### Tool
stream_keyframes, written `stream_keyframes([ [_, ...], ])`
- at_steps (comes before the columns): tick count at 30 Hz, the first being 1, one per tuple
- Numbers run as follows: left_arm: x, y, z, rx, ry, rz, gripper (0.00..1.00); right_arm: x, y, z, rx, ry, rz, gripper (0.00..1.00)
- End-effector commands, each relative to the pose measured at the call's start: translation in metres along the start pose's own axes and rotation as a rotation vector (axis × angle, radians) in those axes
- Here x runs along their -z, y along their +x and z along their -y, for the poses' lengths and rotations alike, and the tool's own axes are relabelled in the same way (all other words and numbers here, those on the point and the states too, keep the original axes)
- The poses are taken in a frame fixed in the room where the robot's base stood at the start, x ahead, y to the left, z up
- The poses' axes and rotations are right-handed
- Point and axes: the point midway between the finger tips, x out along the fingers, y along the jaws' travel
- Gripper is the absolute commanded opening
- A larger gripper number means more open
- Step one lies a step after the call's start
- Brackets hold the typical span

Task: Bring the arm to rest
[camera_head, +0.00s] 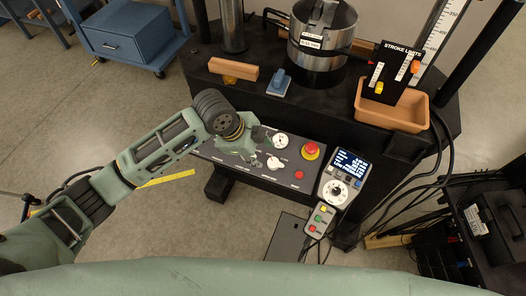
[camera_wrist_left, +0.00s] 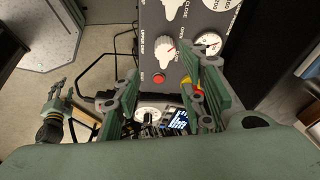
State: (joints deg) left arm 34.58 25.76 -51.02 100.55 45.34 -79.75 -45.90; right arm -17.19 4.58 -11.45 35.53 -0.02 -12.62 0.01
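My left arm comes in from the left in the head view. Its gripper (camera_head: 243,148) is over the grey control panel (camera_head: 245,178), near the white knobs. In the left wrist view the two green fingers of this gripper (camera_wrist_left: 163,82) are spread apart with nothing between them. A white knob (camera_wrist_left: 165,48) and a red button (camera_wrist_left: 158,79) show beyond the fingers; whether a finger touches the panel I cannot tell. What appears to be my right gripper (camera_wrist_left: 55,100) shows small at the left of the wrist view; its fingers are too small to judge. It is not in the head view.
A red emergency stop (camera_head: 311,150) and a pendant with a lit screen (camera_head: 345,175) are at the panel's right. A small button box (camera_head: 320,219) hangs below. A wooden block (camera_head: 233,69), a blue-grey tool (camera_head: 279,83) and an orange tray (camera_head: 392,113) are on the machine. Cables run at right.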

Motion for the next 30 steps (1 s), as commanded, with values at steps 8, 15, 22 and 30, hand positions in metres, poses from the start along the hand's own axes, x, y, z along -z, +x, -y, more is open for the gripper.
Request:
stream_keyframes([
  [8, 0.000, 0.001, -0.001, 0.000, -0.001, -0.001, 0.39, 0.000, 0.000, 0.000, 0.000, 0.000, 0.000, 0.40],
  [15, 0.019, 0.006, -0.036, 0.010, -0.140, -0.050, 0.39, 0.000, 0.000, 0.000, 0.000, 0.000, 0.000, 0.40],
  [22, 0.015, -0.005, -0.092, 0.073, -0.549, -0.086, 0.39, 0.000, 0.000, 0.000, 0.001, 0.001, 0.000, 0.40],
  [30, -0.043, -0.033, -0.156, 0.164, -1.038, 0.006, 0.39, 0.000, 0.000, 0.001, 0.001, 0.000, 0.000, 0.40],
])
